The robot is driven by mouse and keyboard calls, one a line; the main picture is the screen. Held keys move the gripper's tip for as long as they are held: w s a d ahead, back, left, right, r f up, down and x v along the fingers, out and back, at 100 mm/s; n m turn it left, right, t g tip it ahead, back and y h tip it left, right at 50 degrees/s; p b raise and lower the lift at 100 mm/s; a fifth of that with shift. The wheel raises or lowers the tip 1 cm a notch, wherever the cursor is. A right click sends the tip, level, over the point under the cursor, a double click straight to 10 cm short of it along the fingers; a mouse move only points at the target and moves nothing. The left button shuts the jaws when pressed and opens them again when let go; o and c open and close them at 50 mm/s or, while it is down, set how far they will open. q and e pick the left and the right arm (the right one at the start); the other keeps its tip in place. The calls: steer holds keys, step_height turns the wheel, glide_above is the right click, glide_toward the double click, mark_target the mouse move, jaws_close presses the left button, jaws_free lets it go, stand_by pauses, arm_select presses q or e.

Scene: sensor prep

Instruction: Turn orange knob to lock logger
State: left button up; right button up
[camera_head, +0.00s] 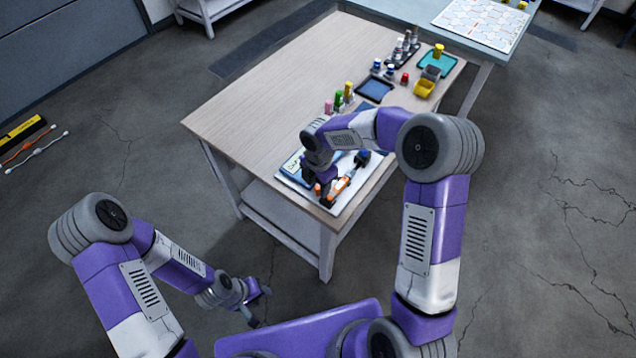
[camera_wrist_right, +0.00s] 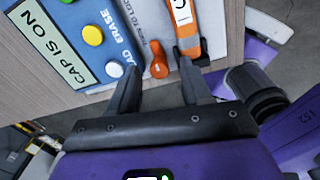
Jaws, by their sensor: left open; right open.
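The orange knob (camera_wrist_right: 159,64) sits on a white board beside lettering that reads "TO LOCK". It also shows in the head view (camera_head: 318,188), partly close under my gripper. The orange and white logger (camera_wrist_right: 187,28) lies just right of the knob; in the head view it lies on the board (camera_head: 341,187). My right gripper (camera_wrist_right: 160,79) is open, with the knob between its fingertips in the picture; contact cannot be told. My left gripper (camera_head: 256,306) is open and empty, low in front of the table, away from the board.
A "CAP IS ON" label (camera_wrist_right: 50,45) and a yellow button (camera_wrist_right: 92,36) are left of the knob. On the wooden table (camera_head: 260,90), a blue tray (camera_head: 375,89), yellow bin (camera_head: 424,88) and several bottles stand farther back. The table's left part is clear.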

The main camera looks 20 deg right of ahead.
jaws_close()
steer(key=m, duration=0.4)
steer(key=shift+m+p, duration=0.3)
steer(key=m, duration=0.4)
steer(key=shift+m, duration=0.3)
steer(key=m, duration=0.4)
steer(key=shift+w, duration=0.1)
steer(key=shift+m+h+p, duration=0.3)
steer(key=shift+m+p, duration=0.05)
steer(key=shift+m, duration=2.05)
